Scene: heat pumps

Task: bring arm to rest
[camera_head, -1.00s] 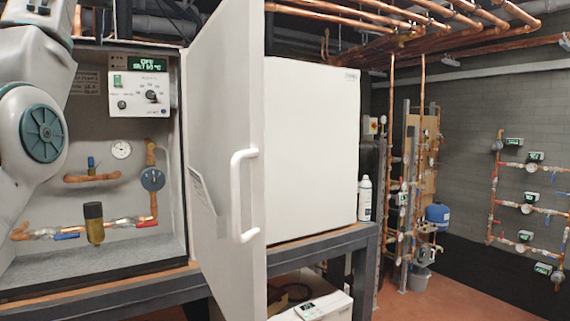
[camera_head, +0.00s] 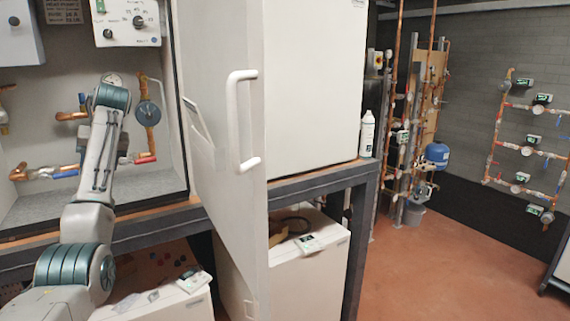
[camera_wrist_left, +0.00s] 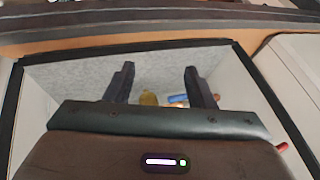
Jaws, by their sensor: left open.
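My left arm (camera_head: 100,165) comes up from the bottom left in the head view and bends in front of the open heat pump cabinet (camera_head: 163,185). Its gripper is hidden behind the arm in the head view. In the left wrist view my left gripper (camera_wrist_left: 159,75) shows two dark fingers spread apart with nothing held between them. Beyond the fingers lie the grey cabinet floor (camera_wrist_left: 75,75), a blue valve handle (camera_wrist_left: 178,99) and a brassy part (camera_wrist_left: 148,98), apart from the fingers as far as I can tell. My right gripper is not in view.
The open white door (camera_head: 215,110) with its handle (camera_head: 238,120) stands just right of the arm. A control box (camera_head: 127,22) hangs above. A dark frame (camera_head: 320,185) carries the cabinets, with white boxes (camera_head: 312,265) below. Red floor (camera_head: 450,270) is free at right.

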